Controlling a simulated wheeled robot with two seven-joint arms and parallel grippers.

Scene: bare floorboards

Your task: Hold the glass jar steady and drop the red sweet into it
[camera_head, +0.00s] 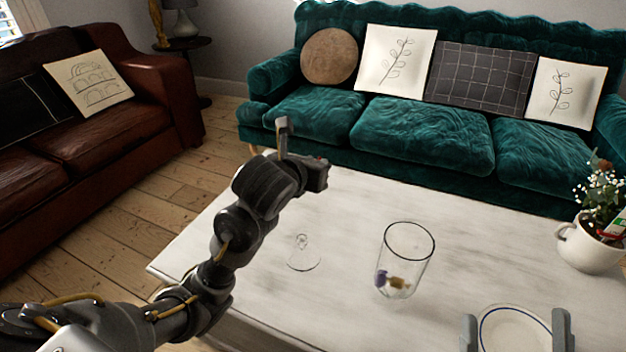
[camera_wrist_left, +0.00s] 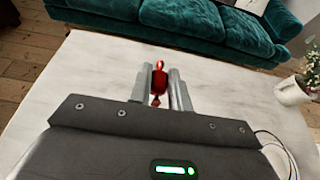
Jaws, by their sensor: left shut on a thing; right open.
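The clear glass jar (camera_head: 410,244) stands upright and open on the pale table, with a purple sweet (camera_head: 381,279) and a yellowish sweet (camera_head: 398,283) at its bottom. My left gripper (camera_wrist_left: 163,88) is shut on the red sweet (camera_wrist_left: 158,82), which shows between its fingers in the left wrist view. In the head view the left gripper (camera_head: 284,139) is raised near the table's far left, left of the jar and apart from it; the sweet is hidden there. My right gripper (camera_head: 516,332) is open at the bottom right, apart from the jar.
A glass lid (camera_head: 303,256) lies on the table left of the jar. A blue-rimmed plate (camera_head: 512,310) shows between the right fingers. A white flower pot (camera_head: 588,246) stands at the right. A green sofa (camera_head: 420,135) borders the table's far side.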

